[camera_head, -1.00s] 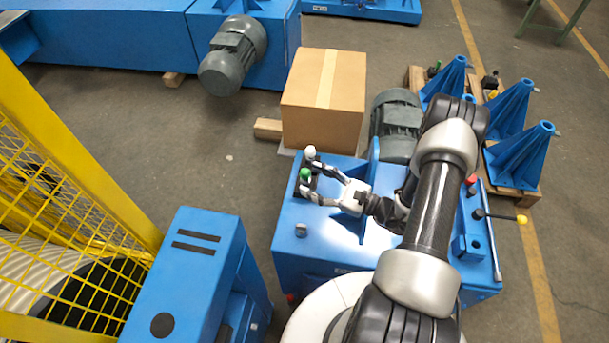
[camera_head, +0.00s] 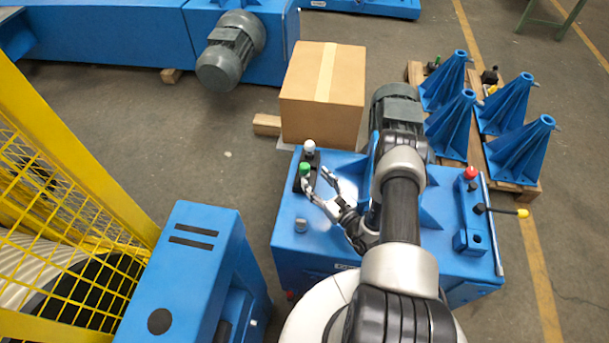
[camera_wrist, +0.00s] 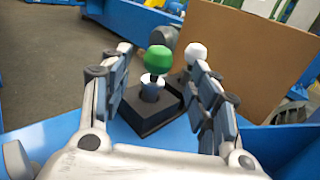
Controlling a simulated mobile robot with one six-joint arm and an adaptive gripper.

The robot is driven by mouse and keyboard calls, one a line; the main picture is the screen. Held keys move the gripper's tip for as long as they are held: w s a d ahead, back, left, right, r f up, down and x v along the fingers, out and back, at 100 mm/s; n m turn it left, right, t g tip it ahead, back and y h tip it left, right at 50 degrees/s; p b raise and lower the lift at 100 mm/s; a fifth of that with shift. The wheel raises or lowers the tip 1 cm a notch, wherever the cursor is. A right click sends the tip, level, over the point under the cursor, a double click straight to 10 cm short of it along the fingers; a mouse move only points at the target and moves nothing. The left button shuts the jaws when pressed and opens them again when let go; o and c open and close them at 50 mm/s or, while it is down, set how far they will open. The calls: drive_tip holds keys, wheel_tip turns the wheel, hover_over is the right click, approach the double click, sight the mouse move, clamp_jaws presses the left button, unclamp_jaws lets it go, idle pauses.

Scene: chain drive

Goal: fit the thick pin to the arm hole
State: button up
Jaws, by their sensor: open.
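A green-headed pin (camera_head: 305,169) and a white-headed pin (camera_head: 310,147) stand upright in a black block (camera_head: 297,184) on the blue machine top. I cannot tell by label which is the thick pin. In the wrist view the green head (camera_wrist: 160,59) lies between my fingers, with a metal shank below it, and the white head (camera_wrist: 195,53) is behind the right finger. My gripper (camera_head: 319,182) is open and empty, close to the green-headed pin. A blue bracket (camera_head: 468,215) at the right has a dark round hole (camera_head: 476,239), possibly the arm hole.
A red knob (camera_head: 471,173) tops the bracket, and a yellow-tipped lever (camera_head: 522,213) sticks out to the right. A short grey stub (camera_head: 301,225) stands on the machine top (camera_head: 300,258). A cardboard box (camera_head: 322,100) and a grey motor (camera_head: 396,104) stand behind.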

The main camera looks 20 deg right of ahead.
sight(308, 170)
drive_tip(key=shift+w+a+r+b, duration=0.1)
drive_tip(key=shift+w+a+b, duration=0.2)
drive_tip(key=shift+w, duration=0.85)
drive_tip(key=shift+w+a+b, duration=0.2)
drive_tip(key=shift+w+b, duration=0.15)
drive_tip(key=shift+w, duration=0.8)
drive_tip(key=shift+w+a+r+b, duration=0.1)
drive_tip(key=shift+w+a+b, duration=0.2)
drive_tip(key=shift+w, duration=0.85)
drive_tip(key=shift+c, duration=0.3)
clamp_jaws()
